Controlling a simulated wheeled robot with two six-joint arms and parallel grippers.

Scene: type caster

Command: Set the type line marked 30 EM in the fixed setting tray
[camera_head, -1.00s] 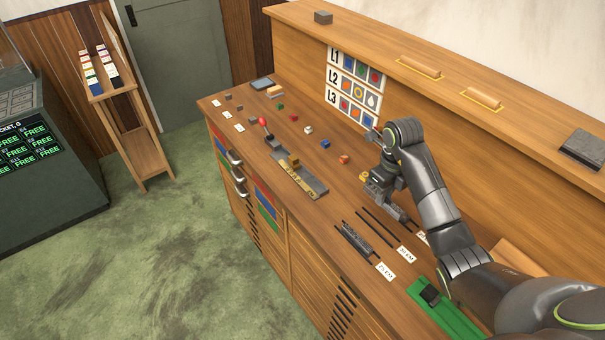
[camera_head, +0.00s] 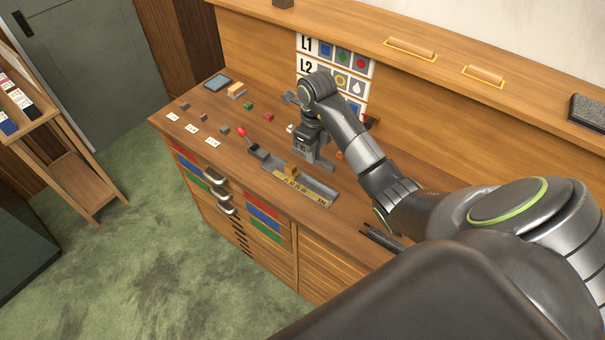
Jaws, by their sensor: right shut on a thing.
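The fixed setting tray (camera_head: 322,189) is a long grey channel on the bench top. My right gripper (camera_head: 318,163) is above and just behind the tray, pointing down. It is shut on a dark type line, mostly hidden by the fingers; its marking cannot be read. My left gripper is out of view.
White cards (camera_head: 193,129) and grey blocks are at the bench's left end. A sign board (camera_head: 340,62) stands at the back. My right arm covers the bench's right part.

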